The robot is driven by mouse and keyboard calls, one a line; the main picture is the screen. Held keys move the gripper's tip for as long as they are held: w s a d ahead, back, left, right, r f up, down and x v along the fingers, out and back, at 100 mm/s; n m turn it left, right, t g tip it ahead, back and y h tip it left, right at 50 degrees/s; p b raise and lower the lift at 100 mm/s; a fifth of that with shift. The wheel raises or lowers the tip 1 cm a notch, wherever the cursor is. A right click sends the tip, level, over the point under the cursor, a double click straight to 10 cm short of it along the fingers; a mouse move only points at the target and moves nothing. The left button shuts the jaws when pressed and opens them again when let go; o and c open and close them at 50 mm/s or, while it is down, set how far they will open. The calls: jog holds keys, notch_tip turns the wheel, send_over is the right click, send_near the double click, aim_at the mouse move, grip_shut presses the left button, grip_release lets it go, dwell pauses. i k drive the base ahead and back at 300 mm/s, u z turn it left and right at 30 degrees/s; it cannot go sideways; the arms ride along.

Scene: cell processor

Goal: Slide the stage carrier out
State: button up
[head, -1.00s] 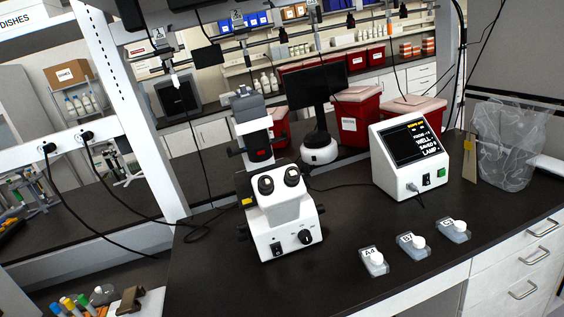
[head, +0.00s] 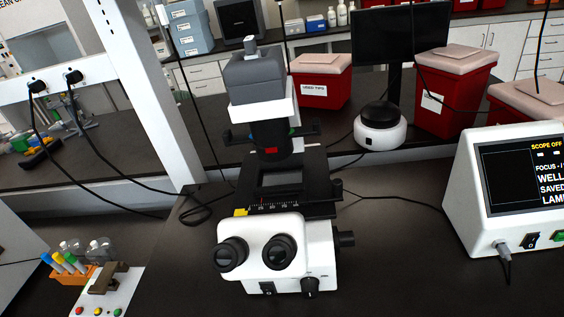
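The white microscope (head: 308,242) stands on the dark bench in the middle of the head view, its two eyepieces toward me. Its black stage (head: 316,185) lies behind the eyepieces, under the dark upper column. A frame-like carrier (head: 268,197) with a lighter opening sits on the stage; I cannot tell exactly where carrier and stage divide. A scale with numbers and a yellow tab (head: 240,212) show at its front left edge. The column hides part of the stage's back. My gripper is not in view.
A white control box (head: 470,205) with a screen stands at right, cabled. A monitor (head: 385,50) and red bins (head: 322,85) stand behind. At lower left are an orange rack (head: 75,272) of capped tubes and a brown clamp-like piece (head: 110,276). Black cables lie left of the microscope.

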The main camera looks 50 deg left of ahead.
aim_at(301, 189)
jog(key=u, duration=0.35)
jog(key=i, duration=0.65)
jog(key=u, duration=0.4)
jog(key=k, duration=0.85)
jog(key=u, duration=0.2)
jog(key=i, duration=0.85)
jog(key=z, duration=0.1)
